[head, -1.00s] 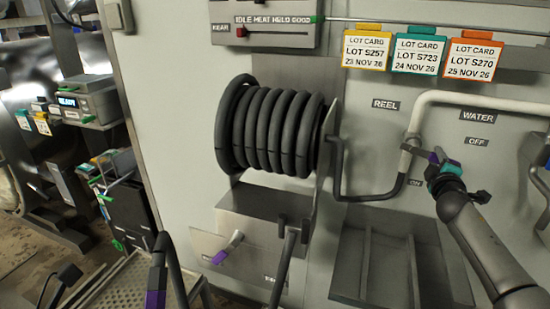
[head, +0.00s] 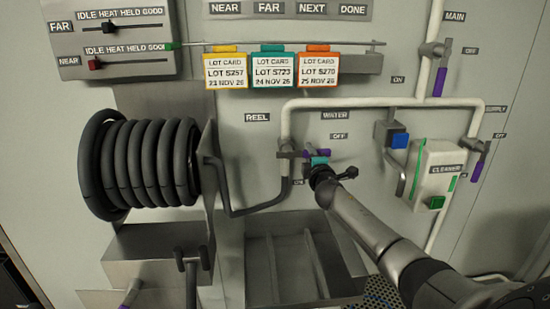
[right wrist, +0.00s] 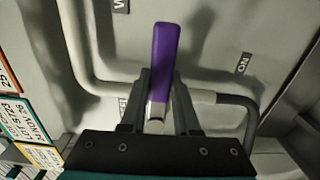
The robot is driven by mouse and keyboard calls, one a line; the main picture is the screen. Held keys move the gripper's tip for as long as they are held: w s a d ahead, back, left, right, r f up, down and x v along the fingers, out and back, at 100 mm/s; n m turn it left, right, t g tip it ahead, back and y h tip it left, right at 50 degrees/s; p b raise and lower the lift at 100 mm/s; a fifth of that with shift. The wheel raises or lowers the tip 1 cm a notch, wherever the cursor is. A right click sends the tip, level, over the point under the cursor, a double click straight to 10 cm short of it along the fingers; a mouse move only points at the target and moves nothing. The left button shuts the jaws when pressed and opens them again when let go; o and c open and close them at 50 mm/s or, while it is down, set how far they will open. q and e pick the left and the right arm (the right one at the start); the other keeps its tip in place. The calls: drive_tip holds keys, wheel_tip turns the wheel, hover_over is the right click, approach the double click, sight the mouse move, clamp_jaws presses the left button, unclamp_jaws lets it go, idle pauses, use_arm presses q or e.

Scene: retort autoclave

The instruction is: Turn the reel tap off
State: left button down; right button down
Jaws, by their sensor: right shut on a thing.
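The reel tap sits on the white pipe beneath the REEL label, and its lever has a purple grip (head: 322,153). The lever points roughly sideways to the right, below the OFF label (head: 340,136) and above the ON label (head: 297,182). My right gripper (head: 312,162) is at the lever, shut on it. In the right wrist view the purple grip (right wrist: 165,55) stands up between the two fingers of my right gripper (right wrist: 160,100). The fingers and gripper body partly hide the tap. My left gripper is not in view.
A black hose reel (head: 150,160) is on the left, above a steel box (head: 160,250). Lot cards (head: 272,70) hang above the tap. A cleaner unit (head: 435,175) and other purple-handled taps (head: 477,165) are to the right. A steel tray (head: 290,265) is below.

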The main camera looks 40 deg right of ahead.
drive_tip(key=c, duration=0.6)
unclamp_jaws()
drive_tip(key=shift+c, duration=0.2)
drive_tip(key=v, duration=1.2)
drive_tip(key=shift+s+d, duration=0.1)
